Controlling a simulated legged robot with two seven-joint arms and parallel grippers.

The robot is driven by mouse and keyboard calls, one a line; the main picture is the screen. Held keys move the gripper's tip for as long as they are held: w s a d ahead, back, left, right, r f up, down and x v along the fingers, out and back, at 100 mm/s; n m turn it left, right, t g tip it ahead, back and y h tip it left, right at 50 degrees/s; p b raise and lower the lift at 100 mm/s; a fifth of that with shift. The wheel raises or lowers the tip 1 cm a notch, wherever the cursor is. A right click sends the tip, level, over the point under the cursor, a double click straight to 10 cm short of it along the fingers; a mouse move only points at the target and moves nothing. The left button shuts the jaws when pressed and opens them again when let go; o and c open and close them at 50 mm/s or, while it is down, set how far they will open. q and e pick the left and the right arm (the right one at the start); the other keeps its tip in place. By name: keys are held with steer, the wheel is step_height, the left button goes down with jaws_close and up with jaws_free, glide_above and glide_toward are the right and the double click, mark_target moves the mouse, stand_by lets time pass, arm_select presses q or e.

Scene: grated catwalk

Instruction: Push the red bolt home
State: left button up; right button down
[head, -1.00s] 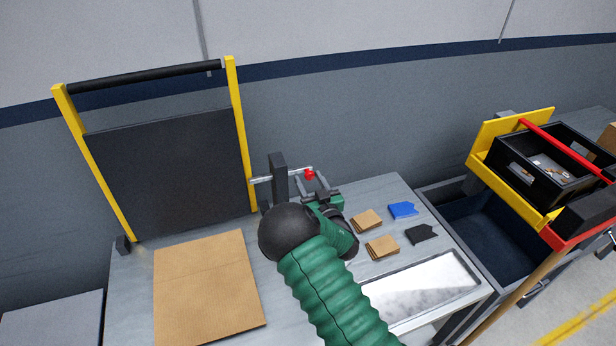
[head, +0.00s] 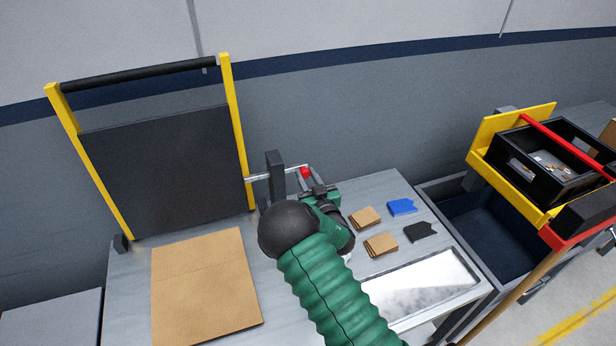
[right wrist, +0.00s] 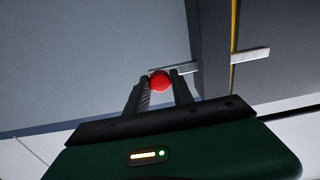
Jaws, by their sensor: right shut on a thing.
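The red bolt is a grey rod (head: 258,179) with a red knob (head: 305,171) at its right end. The rod runs through a dark upright post (head: 275,178). Its left end appears at the right yellow post of a guard frame (head: 238,130); I cannot tell whether it enters it. My right gripper (head: 312,181) is shut on the red knob. In the right wrist view the knob (right wrist: 160,82) sits between the two fingertips (right wrist: 161,77), and the rod (right wrist: 250,55) extends beyond the dark post. My left gripper is not in view.
A brown cardboard sheet (head: 205,290) lies in front of the guard. Brown pads (head: 380,244), a blue piece (head: 401,207) and a black piece (head: 420,231) lie right of my arm, behind a pale tray (head: 425,285). A black bin (head: 545,160) stands at the far right.

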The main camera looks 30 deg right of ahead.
steer(key=shift+w+a+r, duration=0.1)
steer(key=shift+w+a, duration=0.1)
steer(key=shift+a, duration=0.45)
steer(key=shift+w+a, duration=0.15)
steer(key=shift+a, duration=0.45)
steer(key=c, duration=1.1)
jaws_free()
